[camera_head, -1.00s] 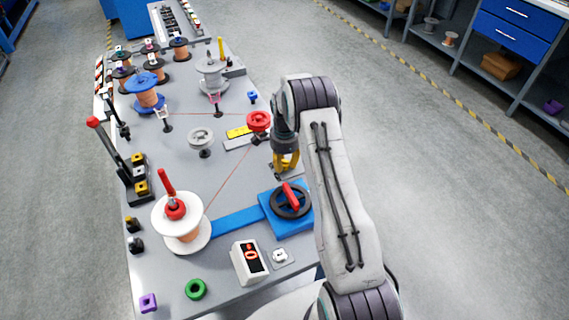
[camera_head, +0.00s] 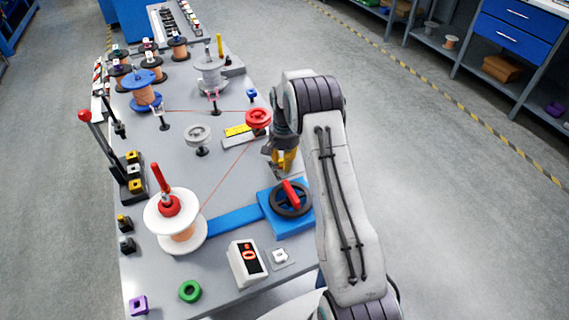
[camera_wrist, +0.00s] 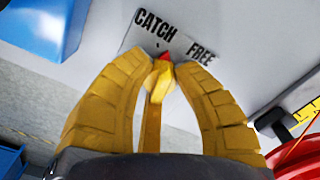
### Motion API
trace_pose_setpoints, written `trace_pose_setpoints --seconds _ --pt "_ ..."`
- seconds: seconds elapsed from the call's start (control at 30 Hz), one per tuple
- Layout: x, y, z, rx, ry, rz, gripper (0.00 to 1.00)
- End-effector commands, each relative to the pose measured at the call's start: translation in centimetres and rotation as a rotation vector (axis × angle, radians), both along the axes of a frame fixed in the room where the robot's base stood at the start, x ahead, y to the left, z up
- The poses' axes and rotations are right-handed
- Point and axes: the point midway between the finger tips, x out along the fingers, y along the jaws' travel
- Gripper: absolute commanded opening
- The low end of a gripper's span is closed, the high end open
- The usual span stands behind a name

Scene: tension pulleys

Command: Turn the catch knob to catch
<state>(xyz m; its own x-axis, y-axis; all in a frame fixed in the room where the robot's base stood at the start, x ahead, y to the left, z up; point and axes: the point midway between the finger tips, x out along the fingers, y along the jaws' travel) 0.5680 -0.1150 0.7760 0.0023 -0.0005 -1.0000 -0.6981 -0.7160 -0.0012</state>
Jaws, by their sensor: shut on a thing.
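The catch knob (camera_wrist: 158,84) is a small yellow knob with a red tip, and it sits between my fingers in the wrist view. A plate behind it carries the words CATCH (camera_wrist: 155,24) and FREE (camera_wrist: 201,54). The red tip (camera_wrist: 166,57) points between the two words. My gripper (camera_wrist: 164,66) is shut on the knob, with one yellow finger at each side. In the head view my gripper (camera_head: 285,160) is low over the right edge of the table, and it hides the knob there.
A red pulley (camera_head: 258,118) stands just left of my gripper, with a red wire running from it. A blue box with a black wheel and red handle (camera_head: 291,197) is close in front. A white spool (camera_head: 180,220) stands nearer left. Floor right of the table is clear.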

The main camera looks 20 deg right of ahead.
Motion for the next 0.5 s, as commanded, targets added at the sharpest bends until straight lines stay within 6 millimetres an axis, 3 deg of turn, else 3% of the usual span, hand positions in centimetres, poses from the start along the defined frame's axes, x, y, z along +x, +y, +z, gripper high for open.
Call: trace_pose_setpoints --seconds 0.5 --pt "-0.21 0.06 -0.33 0.002 0.007 0.328 0.0"
